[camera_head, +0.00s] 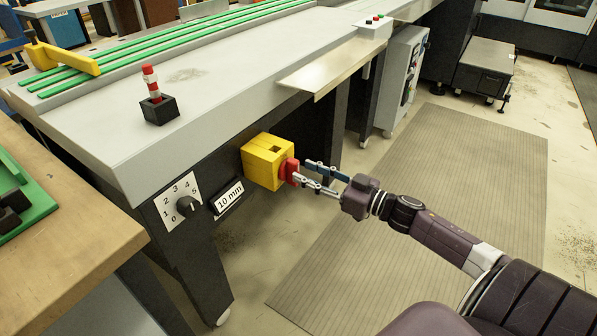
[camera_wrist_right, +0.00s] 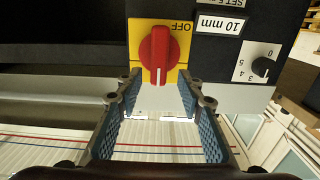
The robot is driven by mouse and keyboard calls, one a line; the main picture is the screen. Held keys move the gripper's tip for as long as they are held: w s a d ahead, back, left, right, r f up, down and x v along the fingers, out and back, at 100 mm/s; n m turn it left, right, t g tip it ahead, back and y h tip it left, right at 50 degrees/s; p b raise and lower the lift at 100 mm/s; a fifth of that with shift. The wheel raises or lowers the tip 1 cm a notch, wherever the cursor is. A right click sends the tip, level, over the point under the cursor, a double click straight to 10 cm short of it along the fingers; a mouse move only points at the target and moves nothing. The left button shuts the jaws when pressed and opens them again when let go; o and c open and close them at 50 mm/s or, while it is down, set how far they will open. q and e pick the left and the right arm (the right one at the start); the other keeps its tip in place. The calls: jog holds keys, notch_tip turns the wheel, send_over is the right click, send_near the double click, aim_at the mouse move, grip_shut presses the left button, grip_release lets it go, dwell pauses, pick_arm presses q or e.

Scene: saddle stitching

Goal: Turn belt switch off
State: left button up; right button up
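The belt switch is a red rotary knob (camera_head: 290,171) on a yellow box (camera_head: 262,160) fixed to the machine's front. In the right wrist view the red knob (camera_wrist_right: 158,55) stands on a yellow plate (camera_wrist_right: 136,42). An upside-down "OFF" label is at the plate's upper right, and the knob's white mark points down in the picture. My right gripper (camera_head: 300,171) reaches the knob from the right. In the wrist view its fingers (camera_wrist_right: 160,90) are apart, one on each side of the knob's lower end. Whether they touch it I cannot tell. My left gripper is not in view.
A numbered dial (camera_head: 187,206) and a "10 mm" display (camera_head: 228,199) sit left of the yellow box. A metal shelf (camera_head: 318,68) juts out above it. A red-and-white post (camera_head: 151,83) stands on the grey machine top. The floor mat (camera_head: 400,210) on the right is clear.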

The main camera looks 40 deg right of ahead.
aim_at(298, 169)
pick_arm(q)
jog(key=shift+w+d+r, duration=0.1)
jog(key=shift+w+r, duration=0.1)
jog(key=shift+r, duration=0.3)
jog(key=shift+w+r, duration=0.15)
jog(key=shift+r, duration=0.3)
pick_arm(e)
jog(key=shift+x, duration=1.7)
grip_shut()
